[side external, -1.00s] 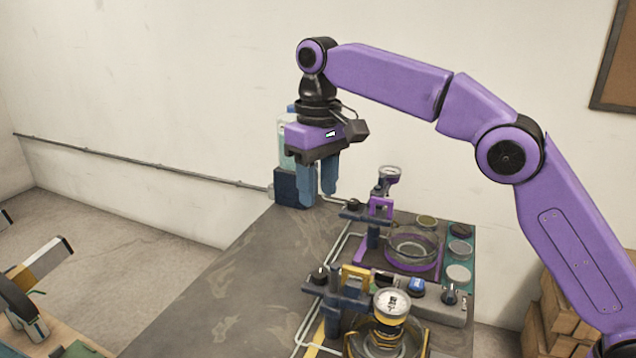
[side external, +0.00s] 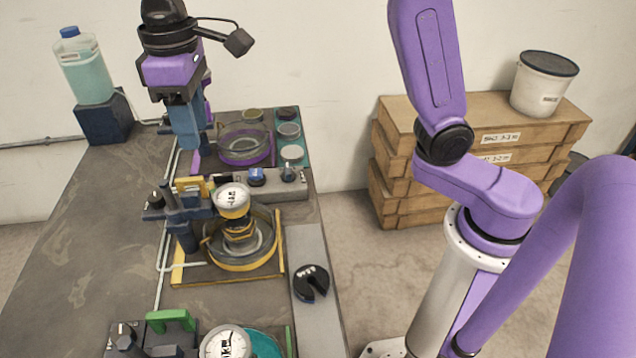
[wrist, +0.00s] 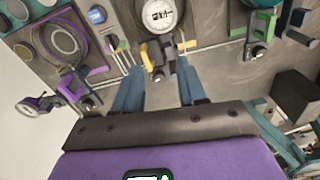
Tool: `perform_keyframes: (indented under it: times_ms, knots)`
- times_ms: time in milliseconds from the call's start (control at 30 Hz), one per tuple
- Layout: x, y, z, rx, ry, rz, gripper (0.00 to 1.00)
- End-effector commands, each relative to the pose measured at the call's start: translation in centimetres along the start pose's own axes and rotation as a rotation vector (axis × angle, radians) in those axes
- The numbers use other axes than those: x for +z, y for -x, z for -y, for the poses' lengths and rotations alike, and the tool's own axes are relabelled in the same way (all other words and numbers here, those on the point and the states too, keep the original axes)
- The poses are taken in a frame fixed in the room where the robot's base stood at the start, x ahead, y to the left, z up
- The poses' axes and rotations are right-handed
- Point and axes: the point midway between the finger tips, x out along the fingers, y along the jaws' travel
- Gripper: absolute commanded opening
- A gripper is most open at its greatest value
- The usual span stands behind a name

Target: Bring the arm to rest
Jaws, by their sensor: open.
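My gripper (side external: 190,145) hangs fingers down at the upper left of the side view, above the table and apart from it. Its two blue fingers nearly overlap from this side. In the wrist view my gripper (wrist: 158,75) is open, with its fingers spread and nothing between them. A yellow handle (wrist: 163,55) shows beyond the gap, below the fingers. The yellow lever station (side external: 180,205) stands near the gripper; the purple station (side external: 243,155) is behind it, partly hidden by the fingers. A green handle (side external: 170,318) stands at the front.
The table's left part (side external: 75,240) is bare. A jug (side external: 84,68) stands on a dark block at the back left. A white dial (side external: 233,200) rises by the yellow bowl. A black slotted disc (side external: 311,283) lies near the right edge. Wooden crates (side external: 400,170) stand beyond.

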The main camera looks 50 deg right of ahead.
Motion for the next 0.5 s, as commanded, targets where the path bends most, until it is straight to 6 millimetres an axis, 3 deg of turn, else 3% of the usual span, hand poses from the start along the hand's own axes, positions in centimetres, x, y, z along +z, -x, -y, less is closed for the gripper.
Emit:
perform_keyframes:
  times_ms: [500]
  knots:
    - [18.6, -5.3, 0.0, -0.005, 0.251, -0.01, 0.41]
